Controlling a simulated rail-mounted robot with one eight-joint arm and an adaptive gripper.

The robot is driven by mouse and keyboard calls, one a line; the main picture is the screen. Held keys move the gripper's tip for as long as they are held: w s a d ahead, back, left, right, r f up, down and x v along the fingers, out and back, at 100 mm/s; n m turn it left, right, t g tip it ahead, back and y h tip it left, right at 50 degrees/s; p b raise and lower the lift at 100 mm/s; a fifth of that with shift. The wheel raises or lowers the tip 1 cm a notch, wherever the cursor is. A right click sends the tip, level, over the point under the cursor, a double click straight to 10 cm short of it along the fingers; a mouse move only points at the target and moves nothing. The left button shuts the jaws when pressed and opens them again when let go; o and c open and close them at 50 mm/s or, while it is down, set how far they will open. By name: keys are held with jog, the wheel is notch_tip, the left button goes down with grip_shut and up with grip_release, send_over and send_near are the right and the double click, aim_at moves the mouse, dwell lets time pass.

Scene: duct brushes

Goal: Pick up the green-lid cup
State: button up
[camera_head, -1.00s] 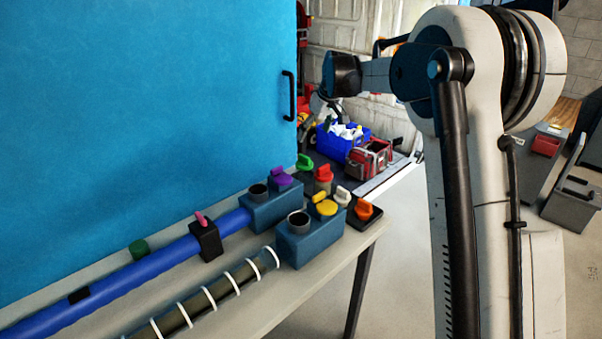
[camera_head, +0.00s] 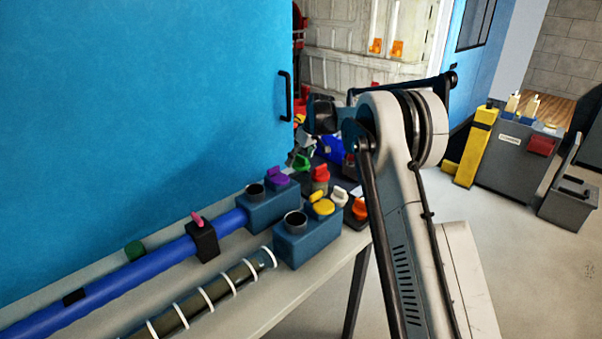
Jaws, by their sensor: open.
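The green-lid cup shows in the head view as a green winged lid (camera_head: 300,164) at the far end of the bench, behind the purple and red lids. Its body is mostly hidden by them. My gripper (camera_head: 298,154) is open, small in view, and right over the green lid, with its fingers pointing down. I cannot tell whether the fingers touch the lid.
A blue pipe (camera_head: 150,262) and a ringed dark pipe (camera_head: 225,285) lie along the bench. A blue panel (camera_head: 140,110) rises behind.

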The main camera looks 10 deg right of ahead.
aim_at(301, 163)
jog(key=shift+d+x, duration=0.15)
jog(key=shift+x, duration=0.85)
jog(key=shift+d+x, duration=0.2)
jog(key=shift+x, duration=0.75)
jog(key=shift+d+x, duration=0.15)
jog(key=shift+x, duration=0.85)
jog(key=shift+s+f, duration=0.1)
jog(key=c, duration=1.4)
jog(key=shift+o, duration=0.2)
